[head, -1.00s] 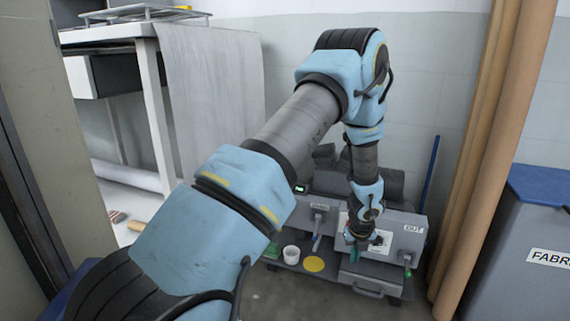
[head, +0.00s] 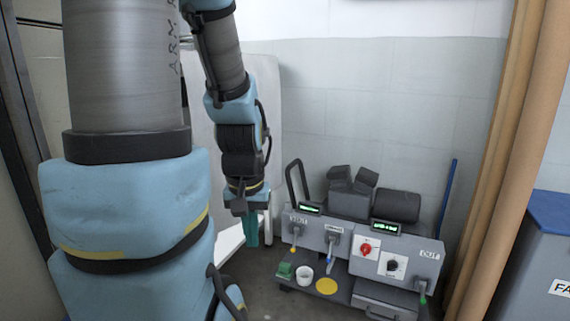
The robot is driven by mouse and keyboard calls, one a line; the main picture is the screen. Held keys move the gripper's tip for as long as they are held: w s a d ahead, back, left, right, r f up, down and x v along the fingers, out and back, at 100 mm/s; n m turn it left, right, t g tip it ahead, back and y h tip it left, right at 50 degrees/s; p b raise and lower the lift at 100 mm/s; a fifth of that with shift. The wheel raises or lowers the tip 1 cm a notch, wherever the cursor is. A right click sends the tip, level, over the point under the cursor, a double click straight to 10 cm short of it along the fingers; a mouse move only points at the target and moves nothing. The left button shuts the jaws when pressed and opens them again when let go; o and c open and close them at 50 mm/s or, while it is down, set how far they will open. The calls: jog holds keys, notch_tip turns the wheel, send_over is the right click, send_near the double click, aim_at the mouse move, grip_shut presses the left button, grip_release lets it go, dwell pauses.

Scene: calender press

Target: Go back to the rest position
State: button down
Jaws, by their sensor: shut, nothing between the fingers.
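My gripper (head: 251,230) points down with its teal fingers shut and empty. It hangs to the left of the grey calender press (head: 312,232), apart from it, in front of the pale sheet at the back left. My blue and grey arm fills the left of the view and is folded upward. The press shows a red knob (head: 366,249), a black knob (head: 392,265) and two lit green displays.
A white cup (head: 305,275), a green block (head: 285,270) and a yellow disc (head: 327,286) sit on the press's low shelf. Tall brown rolls (head: 514,170) and a grey bin with a blue lid (head: 546,217) stand at the right.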

notch_tip(320, 180, up, 37)
jog(key=p, duration=3.5)
jog(key=shift+w+r+p, duration=0.15)
jog(key=shift+p, duration=0.25)
